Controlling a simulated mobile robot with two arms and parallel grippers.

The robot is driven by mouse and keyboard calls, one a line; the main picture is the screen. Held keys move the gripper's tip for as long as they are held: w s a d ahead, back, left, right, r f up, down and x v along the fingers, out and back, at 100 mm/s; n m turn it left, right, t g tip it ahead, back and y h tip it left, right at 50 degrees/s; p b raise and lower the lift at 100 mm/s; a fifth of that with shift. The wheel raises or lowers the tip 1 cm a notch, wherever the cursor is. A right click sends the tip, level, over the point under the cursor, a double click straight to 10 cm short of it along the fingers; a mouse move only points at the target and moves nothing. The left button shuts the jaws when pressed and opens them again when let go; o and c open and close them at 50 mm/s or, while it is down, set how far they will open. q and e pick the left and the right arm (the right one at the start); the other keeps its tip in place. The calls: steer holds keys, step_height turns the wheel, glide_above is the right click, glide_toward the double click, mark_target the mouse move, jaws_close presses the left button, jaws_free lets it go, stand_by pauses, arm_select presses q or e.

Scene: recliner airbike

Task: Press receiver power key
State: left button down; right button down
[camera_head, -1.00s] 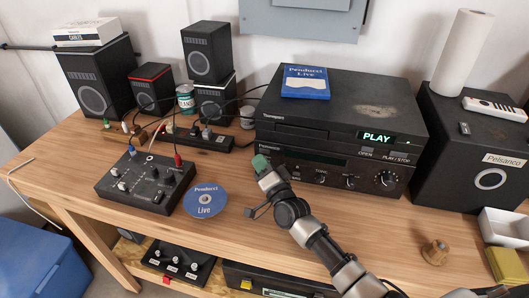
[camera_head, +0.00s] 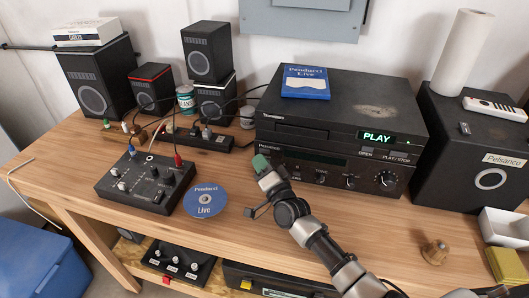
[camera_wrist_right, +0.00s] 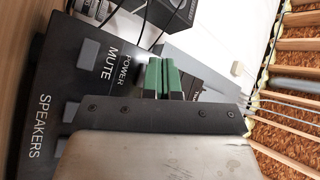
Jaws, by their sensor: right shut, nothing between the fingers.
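The receiver (camera_head: 335,160) is the black lower unit with a dark display and several knobs, under the CD player (camera_head: 345,115) whose display reads PLAY. My right gripper (camera_head: 262,163) is shut and empty, its green fingertips close to the left end of the receiver's front. The right wrist view shows the two green fingers (camera_wrist_right: 162,78) together beside the POWER label (camera_wrist_right: 125,68) on the black panel. A grey key (camera_wrist_right: 88,53) lies by the MUTE label, another grey key (camera_wrist_right: 70,112) by SPEAKERS. The power key seems hidden by the fingers; contact cannot be told. My left gripper is not in view.
A power strip (camera_head: 205,138) with cables lies just left of the receiver. A mixer (camera_head: 147,184) and a blue disc (camera_head: 205,201) lie on the wooden bench in front. A large black speaker (camera_head: 465,155) stands to the right.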

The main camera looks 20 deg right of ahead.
steer(key=shift+w, duration=0.1)
steer(key=shift+w+d, duration=0.25)
steer(key=shift+w, duration=0.05)
steer(key=shift+w+d+b, duration=0.15)
steer(key=shift+w+b, duration=0.05)
steer(key=shift+b, duration=0.3)
stand_by(0.5)
steer(key=shift+s+a+p, duration=0.4)
steer(key=shift+s+p, duration=0.1)
steer(key=shift+s, duration=0.15)
steer(key=s+a+p, duration=0.3)
steer(key=s, duration=0.2)
steer(key=shift+a, duration=0.2)
